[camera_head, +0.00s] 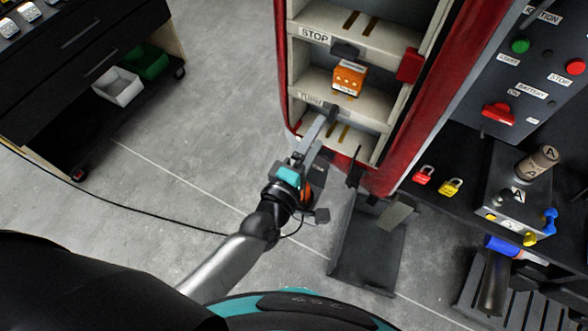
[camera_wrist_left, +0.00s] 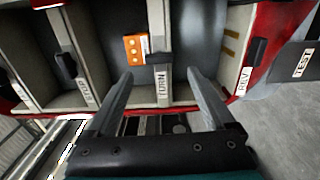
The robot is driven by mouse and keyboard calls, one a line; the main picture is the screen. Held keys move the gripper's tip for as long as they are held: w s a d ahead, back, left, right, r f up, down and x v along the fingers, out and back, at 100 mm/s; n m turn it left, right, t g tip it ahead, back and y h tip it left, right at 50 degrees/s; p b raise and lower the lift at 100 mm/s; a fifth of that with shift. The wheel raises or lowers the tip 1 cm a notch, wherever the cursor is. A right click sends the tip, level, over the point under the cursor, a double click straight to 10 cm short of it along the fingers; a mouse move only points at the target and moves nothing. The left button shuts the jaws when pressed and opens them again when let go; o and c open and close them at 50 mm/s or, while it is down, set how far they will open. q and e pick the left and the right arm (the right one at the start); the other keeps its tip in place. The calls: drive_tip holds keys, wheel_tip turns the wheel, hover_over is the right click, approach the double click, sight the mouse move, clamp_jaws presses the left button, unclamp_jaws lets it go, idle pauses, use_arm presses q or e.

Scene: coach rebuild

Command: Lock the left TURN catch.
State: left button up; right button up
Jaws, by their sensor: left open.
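The TURN label (camera_wrist_left: 162,85) is on a pale divider of the red-framed unit, between my fingers in the left wrist view. A dark catch (camera_wrist_left: 160,58) is just above this label. In the head view the TURN label (camera_head: 310,98) is partly covered by my gripper. My left gripper (camera_head: 328,116) is open in front of this divider. In the wrist view its fingers (camera_wrist_left: 160,76) stand on either side of the label, with nothing held. I cannot tell whether they touch the catch or how it is turned. My right gripper is not in view.
An orange box (camera_head: 348,78) sits in the compartment beside the TURN divider. The STOP catch (camera_head: 345,49) and the REV catch (camera_wrist_left: 257,50) flank it. A bench with red and yellow padlocks (camera_head: 451,187) is at the right.

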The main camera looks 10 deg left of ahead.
use_arm(q)
drive_tip(key=v, duration=1)
